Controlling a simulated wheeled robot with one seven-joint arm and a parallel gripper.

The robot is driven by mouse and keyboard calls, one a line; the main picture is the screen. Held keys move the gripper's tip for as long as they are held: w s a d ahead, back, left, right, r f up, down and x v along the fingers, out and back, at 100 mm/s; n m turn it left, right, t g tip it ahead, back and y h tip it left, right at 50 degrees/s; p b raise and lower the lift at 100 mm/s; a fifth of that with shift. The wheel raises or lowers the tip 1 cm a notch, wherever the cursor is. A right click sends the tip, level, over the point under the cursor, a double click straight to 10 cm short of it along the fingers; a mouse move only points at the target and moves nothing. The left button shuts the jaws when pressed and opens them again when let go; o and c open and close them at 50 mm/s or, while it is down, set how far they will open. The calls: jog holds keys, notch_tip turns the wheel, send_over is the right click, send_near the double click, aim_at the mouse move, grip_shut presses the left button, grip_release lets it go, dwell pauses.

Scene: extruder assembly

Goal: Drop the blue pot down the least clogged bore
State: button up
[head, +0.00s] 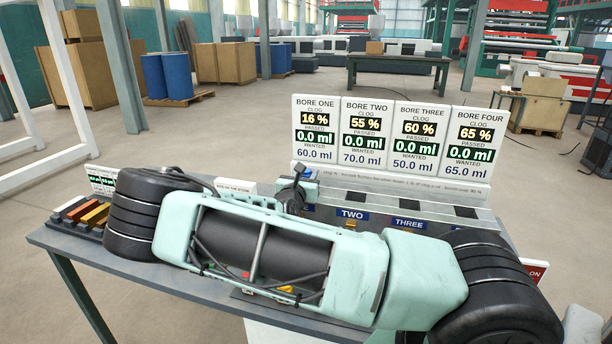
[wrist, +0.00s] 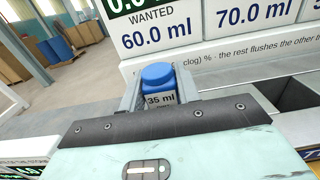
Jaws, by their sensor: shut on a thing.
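The blue pot (wrist: 158,74), with a white label reading 35 ml, is held upright between the fingers of my gripper (wrist: 161,92) in the wrist view. In the head view my gripper (head: 297,190) is over the left end of the bore block (head: 440,222), below the BORE ONE sign (head: 317,130). The signs read clog 16 % for bore one, 55 % for two, 60 % for three and 65 % for four. All passed values read 0.0 ml. Dark square openings show along the block top to the right; the bore one opening is hidden by my arm and gripper.
A tray with coloured bars (head: 82,212) lies at the left end of the grey table (head: 60,236). The sign board stands close behind the bores. My arm covers much of the table's middle and right. A small display (head: 101,180) stands at the left.

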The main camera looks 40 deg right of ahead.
jog(key=o, duration=1.1)
jog(key=shift+s+a+f, duration=0.1)
jog(key=shift+f, duration=0.3)
jog(key=shift+s+a+f, duration=0.1)
jog(key=shift+s+a, duration=0.15)
jog(key=shift+a, duration=0.2)
jog(key=b+v, duration=0.1)
jog(key=v, duration=0.4)
jog(key=b+v, duration=0.1)
jog(key=v, duration=0.4)
jog(key=r+b+v, duration=0.1)
jog(key=v, duration=0.5)
jog(key=shift+s+b, duration=0.1)
jog(key=shift+b, duration=0.2)
